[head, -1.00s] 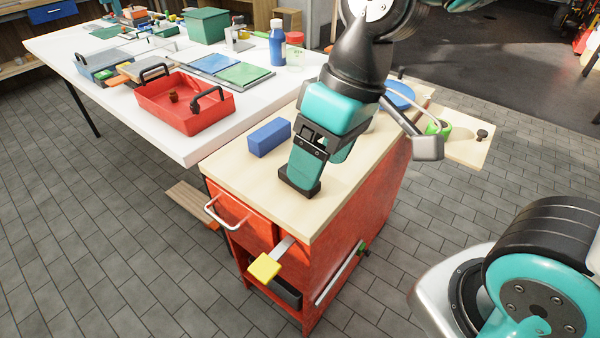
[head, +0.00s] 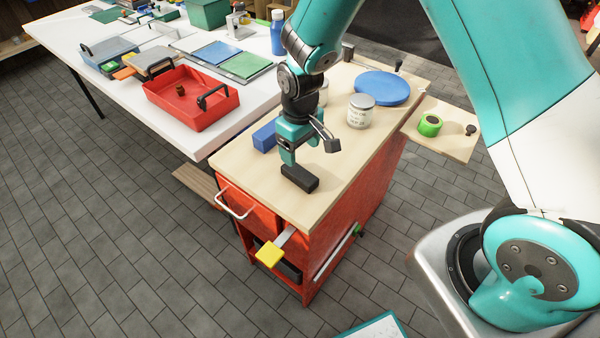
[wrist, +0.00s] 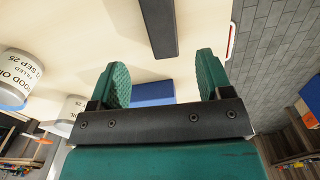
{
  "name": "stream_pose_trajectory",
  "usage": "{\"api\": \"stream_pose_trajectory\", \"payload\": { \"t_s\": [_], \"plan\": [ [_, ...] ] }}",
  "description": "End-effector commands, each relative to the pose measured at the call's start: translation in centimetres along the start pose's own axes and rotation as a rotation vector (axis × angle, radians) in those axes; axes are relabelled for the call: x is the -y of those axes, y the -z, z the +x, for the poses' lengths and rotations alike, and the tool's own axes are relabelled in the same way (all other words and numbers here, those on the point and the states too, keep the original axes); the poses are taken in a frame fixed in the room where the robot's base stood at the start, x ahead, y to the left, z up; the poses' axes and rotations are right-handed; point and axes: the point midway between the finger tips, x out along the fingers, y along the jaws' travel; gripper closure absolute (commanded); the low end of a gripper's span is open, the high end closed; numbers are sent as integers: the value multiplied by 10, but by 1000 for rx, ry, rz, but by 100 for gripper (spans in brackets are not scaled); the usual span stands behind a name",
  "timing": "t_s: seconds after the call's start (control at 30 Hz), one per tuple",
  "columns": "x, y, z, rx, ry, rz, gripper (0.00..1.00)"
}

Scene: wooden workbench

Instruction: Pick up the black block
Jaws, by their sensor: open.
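The black block (head: 300,178) lies on the light wooden top of the red cabinet, near its front edge. In the wrist view the black block (wrist: 158,25) shows at the top, beyond the fingertips and roughly in line with the gap. My gripper (head: 289,157) is just above and behind the block in the head view. It is open and empty, with two green fingers apart in the wrist view (wrist: 163,75). Whether a finger touches the block cannot be told.
A blue block (head: 264,136) stands just left of my gripper. A white labelled can (head: 360,112) and a blue disc (head: 382,88) are behind to the right. A red tray (head: 190,98) sits on the white table. The cabinet top right of the black block is clear.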

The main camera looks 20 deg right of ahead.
Motion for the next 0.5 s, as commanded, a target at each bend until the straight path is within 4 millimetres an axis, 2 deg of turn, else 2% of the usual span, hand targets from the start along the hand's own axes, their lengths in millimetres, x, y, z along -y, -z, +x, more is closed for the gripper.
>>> {"api": "stream_pose_trajectory", "payload": {
  "t_s": [0.1, 0.37, 0.5],
  "plan": [
    [0, 0, 22, 2, 1, 0, 28],
    [1, 0, 42, 0, 1, -1, 28],
    [2, 0, 61, 2, 1, -1, 28]
  ]
}}
